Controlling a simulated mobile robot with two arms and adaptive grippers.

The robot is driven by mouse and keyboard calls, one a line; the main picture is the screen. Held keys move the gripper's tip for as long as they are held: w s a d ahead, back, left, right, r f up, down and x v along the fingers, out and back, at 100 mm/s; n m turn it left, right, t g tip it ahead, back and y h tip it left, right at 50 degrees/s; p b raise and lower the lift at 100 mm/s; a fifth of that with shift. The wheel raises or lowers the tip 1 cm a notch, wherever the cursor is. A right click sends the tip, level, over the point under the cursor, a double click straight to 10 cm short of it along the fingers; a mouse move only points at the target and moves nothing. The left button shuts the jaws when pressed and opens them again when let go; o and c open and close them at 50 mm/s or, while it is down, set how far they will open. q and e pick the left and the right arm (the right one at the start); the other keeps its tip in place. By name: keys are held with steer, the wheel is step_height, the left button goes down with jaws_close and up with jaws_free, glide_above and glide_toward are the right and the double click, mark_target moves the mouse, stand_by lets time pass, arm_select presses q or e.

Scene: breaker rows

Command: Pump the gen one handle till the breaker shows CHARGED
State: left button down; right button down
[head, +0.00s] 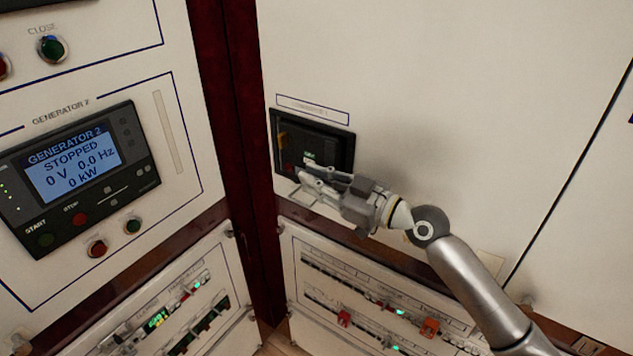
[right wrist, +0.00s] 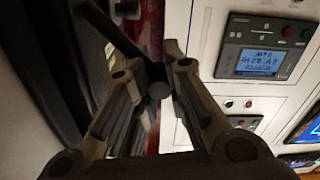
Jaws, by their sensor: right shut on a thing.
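The black breaker (head: 335,148) is set in the white panel at the middle of the head view, under a label too small to read. A small pale green mark (head: 309,156) shows on its face; I cannot read whether it says CHARGED. My right gripper (head: 305,180) is at the lower front of the breaker and hides part of it. In the right wrist view a dark handle (right wrist: 157,88) with a rounded end lies between the fingers, and the gripper is shut on it. My left gripper is not in view.
The generator 2 controller (head: 80,175) on the left panel reads STOPPED, 0 V, 0.0 Hz, 0 kW. A dark red post (head: 240,130) stands between the panels. Breaker rows with small green lights (head: 380,305) are below. The white panel right of the breaker is bare.

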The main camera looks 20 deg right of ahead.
steer(key=shift+s+a+f+n+b, duration=0.25)
steer(key=shift+f+n+b, duration=0.3)
steer(key=shift+n+b, duration=0.65)
steer(key=shift+s+a+f+n+b, duration=0.25)
steer(key=shift+f+n+b, duration=0.45)
steer(key=shift+b, duration=0.85)
steer(key=shift+s+a+f+n+b, duration=0.25)
steer(key=shift+f+n+b, duration=0.2)
steer(key=shift+n+b, duration=0.8)
steer(key=shift+a, duration=0.1)
steer(key=c, duration=1.4)
jaws_free()
steer(key=v, duration=1.1)
steer(key=shift+s+d, duration=0.25)
steer(key=shift+d, duration=0.1)
